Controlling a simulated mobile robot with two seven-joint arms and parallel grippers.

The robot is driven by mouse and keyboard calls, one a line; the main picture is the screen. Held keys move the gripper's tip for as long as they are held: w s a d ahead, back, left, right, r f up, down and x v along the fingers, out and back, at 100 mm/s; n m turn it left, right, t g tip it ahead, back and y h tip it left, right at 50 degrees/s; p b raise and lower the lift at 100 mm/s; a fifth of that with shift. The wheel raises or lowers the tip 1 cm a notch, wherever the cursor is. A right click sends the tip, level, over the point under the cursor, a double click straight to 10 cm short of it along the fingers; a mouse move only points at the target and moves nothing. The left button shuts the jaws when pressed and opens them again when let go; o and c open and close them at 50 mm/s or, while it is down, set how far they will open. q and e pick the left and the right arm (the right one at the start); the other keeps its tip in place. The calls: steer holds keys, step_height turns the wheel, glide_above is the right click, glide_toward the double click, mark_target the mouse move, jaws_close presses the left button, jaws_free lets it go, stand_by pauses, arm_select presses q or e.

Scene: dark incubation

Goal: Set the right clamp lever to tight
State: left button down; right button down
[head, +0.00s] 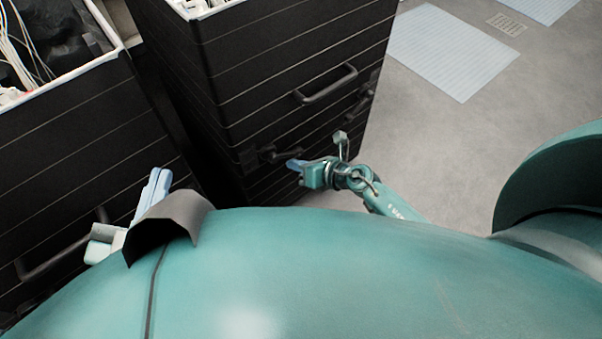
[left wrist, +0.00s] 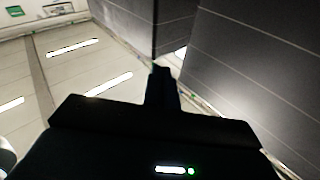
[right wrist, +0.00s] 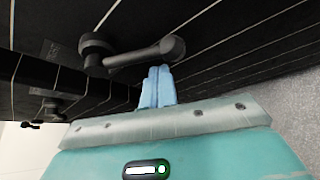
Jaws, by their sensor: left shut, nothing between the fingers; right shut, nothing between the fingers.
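A dark clamp lever (head: 284,154) sits low on the black ribbed box. In the right wrist view this lever (right wrist: 135,57) runs from a round pivot at left to a rounded knob at right, nearly level. My right gripper (head: 292,163) is shut and empty, its blue fingertips (right wrist: 158,72) just beside the lever's knob end; I cannot tell whether they touch. Another dark lever-like fitting (head: 366,98) is further right on the box. My left gripper (head: 158,176) is shut and empty at the lower left; its dark fingers show in the left wrist view (left wrist: 160,72).
The black box (head: 225,70) has a bar handle (head: 326,84) above the lever. A second black box (head: 90,125) with cables inside and a handle (head: 62,247) stands at the left. Grey floor (head: 430,140) is open at the right.

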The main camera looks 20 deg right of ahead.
arm_select(q)
steer(key=shift+a+f, duration=0.2)
steer(key=shift+f, duration=0.35)
arm_select(e)
steer(key=shift+w+d+r, duration=0.15)
steer(key=shift+d+r, duration=0.05)
steer(key=shift+r, duration=0.15)
arm_select(q)
steer(key=shift+r, duration=0.15)
arm_select(e)
steer(key=shift+r, duration=0.1)
